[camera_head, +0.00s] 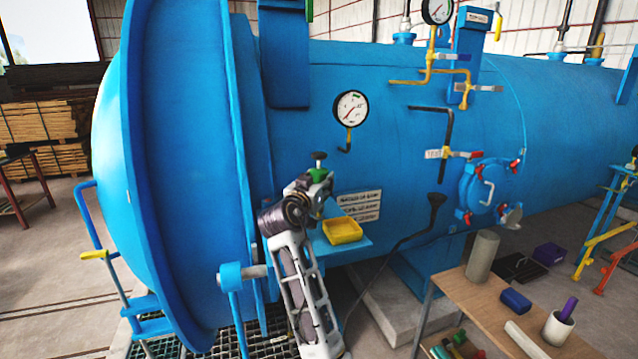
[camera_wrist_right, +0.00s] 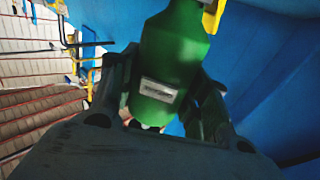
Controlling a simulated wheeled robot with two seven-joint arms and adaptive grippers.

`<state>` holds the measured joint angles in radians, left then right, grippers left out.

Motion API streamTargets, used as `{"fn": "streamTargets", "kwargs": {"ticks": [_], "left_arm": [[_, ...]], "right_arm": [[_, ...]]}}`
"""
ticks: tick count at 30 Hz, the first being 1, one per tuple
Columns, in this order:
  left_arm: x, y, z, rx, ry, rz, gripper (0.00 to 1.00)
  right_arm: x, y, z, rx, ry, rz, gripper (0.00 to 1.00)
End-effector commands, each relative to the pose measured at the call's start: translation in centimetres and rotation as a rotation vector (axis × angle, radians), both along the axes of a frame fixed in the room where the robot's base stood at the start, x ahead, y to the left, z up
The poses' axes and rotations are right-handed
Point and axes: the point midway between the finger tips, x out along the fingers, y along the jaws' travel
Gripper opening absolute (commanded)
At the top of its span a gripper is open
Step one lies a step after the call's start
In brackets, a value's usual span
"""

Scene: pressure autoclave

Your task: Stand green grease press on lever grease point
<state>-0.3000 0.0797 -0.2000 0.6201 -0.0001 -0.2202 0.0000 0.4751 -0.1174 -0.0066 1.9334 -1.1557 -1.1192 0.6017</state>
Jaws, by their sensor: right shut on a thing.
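The green grease press (camera_head: 318,174) is in the grip of my right gripper (camera_head: 316,188), in front of the blue vessel wall. A dark knob shows at its upper end in the head view. In the right wrist view the press (camera_wrist_right: 172,62) fills the space between the two dark fingers, with a pale label on its green body. My right gripper is shut on it. The lever grease point cannot be made out clearly; my right arm covers part of the area near the blue bracket (camera_head: 232,277). My left gripper is not in view.
A yellow tray (camera_head: 342,231) sits on a small blue shelf (camera_head: 353,246) just right of my right gripper. The large blue autoclave (camera_head: 215,120) stands close behind. A wooden table (camera_head: 484,305) at the lower right carries a grey cylinder (camera_head: 482,256), a blue box and a white cup.

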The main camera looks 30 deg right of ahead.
Motion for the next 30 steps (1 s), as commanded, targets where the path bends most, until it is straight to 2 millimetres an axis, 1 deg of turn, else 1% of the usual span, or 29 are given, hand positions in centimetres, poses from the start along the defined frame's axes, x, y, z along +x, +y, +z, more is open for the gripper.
{"fn": "streamTargets", "kwargs": {"ticks": [7, 19, 30], "left_arm": [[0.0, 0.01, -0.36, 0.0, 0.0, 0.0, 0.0], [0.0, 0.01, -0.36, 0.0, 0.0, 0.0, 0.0], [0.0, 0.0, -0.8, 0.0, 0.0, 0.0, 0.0]], "right_arm": [[-0.03, 0.0, 0.1, -0.002, -0.003, 0.0, 0.07], [-0.03, 0.0, 0.14, -0.002, -0.003, 0.0, 0.07], [-0.02, 0.01, -0.37, -0.002, -0.003, 0.0, 0.07]]}}
